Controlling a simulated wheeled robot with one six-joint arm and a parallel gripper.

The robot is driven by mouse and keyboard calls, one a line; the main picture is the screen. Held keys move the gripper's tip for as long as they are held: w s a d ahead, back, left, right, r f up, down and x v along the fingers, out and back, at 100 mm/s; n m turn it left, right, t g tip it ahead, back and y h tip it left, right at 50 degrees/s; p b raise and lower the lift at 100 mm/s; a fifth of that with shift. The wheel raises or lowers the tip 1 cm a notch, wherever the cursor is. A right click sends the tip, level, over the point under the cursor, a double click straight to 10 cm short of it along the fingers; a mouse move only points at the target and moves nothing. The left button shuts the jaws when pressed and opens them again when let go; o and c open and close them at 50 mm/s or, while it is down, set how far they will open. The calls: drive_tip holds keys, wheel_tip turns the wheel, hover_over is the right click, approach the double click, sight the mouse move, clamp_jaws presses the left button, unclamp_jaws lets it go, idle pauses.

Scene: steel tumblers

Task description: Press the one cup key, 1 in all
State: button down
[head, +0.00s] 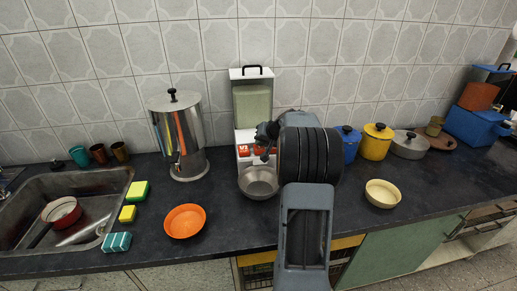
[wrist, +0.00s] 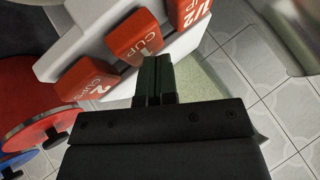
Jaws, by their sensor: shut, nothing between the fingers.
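The dispenser is white with a pale green hopper (head: 252,104) and stands against the tiled wall. Its front carries red keys. In the wrist view the 1 cup key (wrist: 136,34) is in the middle, the 2 cups key (wrist: 86,78) is at lower left and the 1/2 cup key (wrist: 190,12) at the top. My gripper (wrist: 152,62) is shut and empty, its fingertips at the edge of the 1 cup key. Whether they touch it I cannot tell. In the head view my gripper (head: 268,133) is in front of the dispenser and hides part of the keys.
A steel bowl (head: 258,183) stands below the keys. A steel urn (head: 180,135) is to the left, an orange bowl (head: 184,221) in front left. Blue and yellow pots (head: 376,142) and a yellow bowl (head: 382,194) are to the right. The sink (head: 25,235) is far left.

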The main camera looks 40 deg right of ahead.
drive_tip(key=shift+f+b, duration=0.7)
drive_tip(key=shift+b, duration=0.05)
idle(0.5)
drive_tip(key=shift+r, duration=0.15)
drive_tip(key=shift+r+p, duration=0.75)
drive_tip(key=shift+r, duration=0.4)
drive_tip(key=shift+r, duration=0.15)
drive_tip(key=shift+r+p, duration=1.5)
drive_tip(key=shift+r, duration=0.85)
